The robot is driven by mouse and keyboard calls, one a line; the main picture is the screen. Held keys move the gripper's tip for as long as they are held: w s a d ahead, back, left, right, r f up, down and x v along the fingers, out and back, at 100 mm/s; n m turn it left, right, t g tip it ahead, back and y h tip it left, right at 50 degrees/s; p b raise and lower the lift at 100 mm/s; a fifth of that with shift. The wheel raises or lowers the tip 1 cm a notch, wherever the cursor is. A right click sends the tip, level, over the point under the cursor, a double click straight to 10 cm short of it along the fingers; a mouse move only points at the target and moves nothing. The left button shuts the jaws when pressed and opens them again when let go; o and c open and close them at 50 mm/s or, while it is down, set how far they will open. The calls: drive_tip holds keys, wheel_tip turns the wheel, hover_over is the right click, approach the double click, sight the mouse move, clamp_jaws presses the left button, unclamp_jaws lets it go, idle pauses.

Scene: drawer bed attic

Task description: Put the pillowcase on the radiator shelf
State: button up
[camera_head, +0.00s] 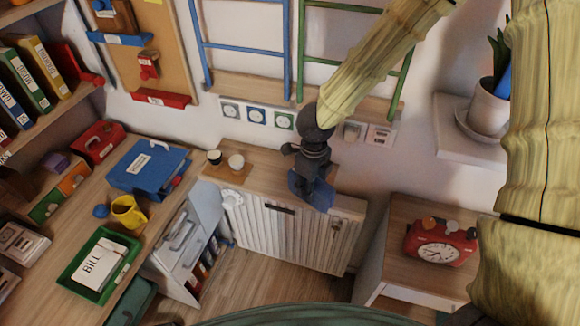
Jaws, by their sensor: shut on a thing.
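A blue cloth-like thing, which I take for the pillowcase (318,196), hangs at my gripper (309,180). My gripper is dark, points down and is shut on it. The radiator shelf (262,160) is a wooden board along the wall above a white ribbed radiator (280,228). My gripper and the pillowcase are in front of the shelf's right half and cover part of it. I cannot tell whether the pillowcase touches the shelf or hangs above it.
Two small cups (236,162) stand on a wooden tray (228,174) at the shelf's left end. A red alarm clock (438,244) stands on a cabinet at right. A desk with a blue binder (146,166), yellow mug (127,211) and green tray (76,278) is at left.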

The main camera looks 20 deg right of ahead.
drive_tip(key=w+p, duration=0.1)
drive_tip(key=w, duration=0.2)
drive_tip(key=w+a+p, duration=0.1)
drive_tip(key=w, duration=0.3)
drive_tip(key=w+f+p, duration=0.1)
drive_tip(key=w, duration=0.2)
drive_tip(key=shift+w+a, duration=0.15)
drive_tip(key=shift+w, duration=0.05)
drive_tip(key=shift+f+p, duration=0.95)
drive_tip(key=shift+f, duration=0.8)
drive_tip(key=shift+f, duration=0.1)
drive_tip(key=o, duration=1.1)
wheel_tip(320, 180, up, 12)
drive_tip(key=b, duration=0.3)
drive_tip(key=shift+b, duration=0.3)
